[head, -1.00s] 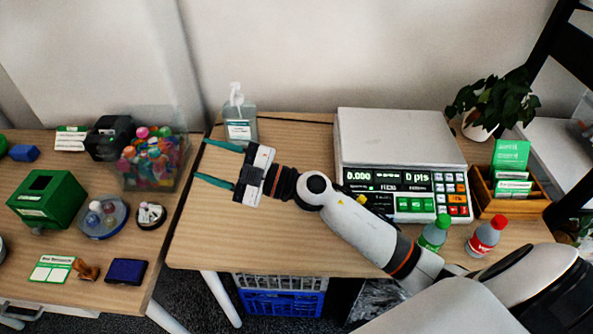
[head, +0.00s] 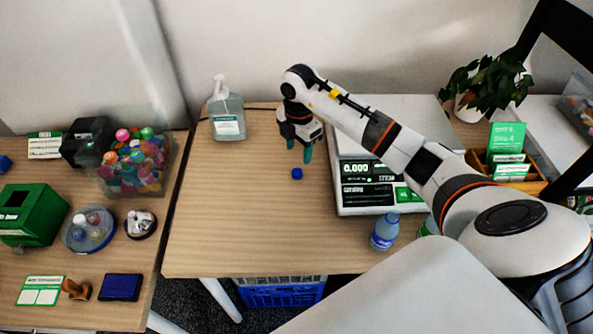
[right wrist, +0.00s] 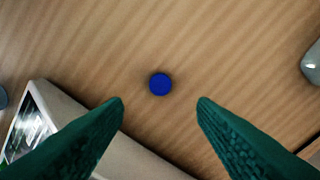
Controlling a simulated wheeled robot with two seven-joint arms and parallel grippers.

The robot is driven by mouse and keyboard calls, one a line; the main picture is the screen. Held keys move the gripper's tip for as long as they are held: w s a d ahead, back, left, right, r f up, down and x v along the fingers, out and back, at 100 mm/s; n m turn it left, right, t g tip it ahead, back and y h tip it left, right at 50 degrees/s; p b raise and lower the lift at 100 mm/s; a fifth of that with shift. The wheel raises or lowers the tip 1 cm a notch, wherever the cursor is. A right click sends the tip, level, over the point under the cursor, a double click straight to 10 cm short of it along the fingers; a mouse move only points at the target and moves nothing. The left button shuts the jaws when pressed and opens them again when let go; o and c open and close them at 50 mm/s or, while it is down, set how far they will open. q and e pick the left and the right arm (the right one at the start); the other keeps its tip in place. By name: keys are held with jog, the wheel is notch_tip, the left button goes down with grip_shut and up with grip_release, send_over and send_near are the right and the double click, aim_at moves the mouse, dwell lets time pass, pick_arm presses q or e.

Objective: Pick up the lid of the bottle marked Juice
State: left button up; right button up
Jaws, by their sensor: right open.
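A small round blue lid (head: 297,173) lies loose on the bare wooden table, left of the scale. It also shows in the right wrist view (right wrist: 160,84), upper middle, centred between and beyond the fingertips. My right gripper (head: 299,150) points down above the table just behind the lid, open and empty, its green fingers (right wrist: 161,102) wide apart. A bluish bottle (head: 384,233) stands in front of the scale. A green bottle (head: 427,228) beside it is mostly hidden by my right arm. I cannot read a Juice marking on either. My left gripper is out of view.
The scale (head: 365,208) stands close to the right of the lid. A sanitizer bottle (head: 226,112) stands at the back left of the table. The table left of the lid is clear. A second table with a green box (head: 35,214) is further left.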

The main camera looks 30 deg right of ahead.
aim_at(297, 171)
jog(key=f, duration=0.7)
jog(key=shift+a+f+p, duration=0.25)
jog(key=shift+f+p, duration=0.1)
jog(key=shift+p, duration=0.05)
jog(key=c, duration=1.1)
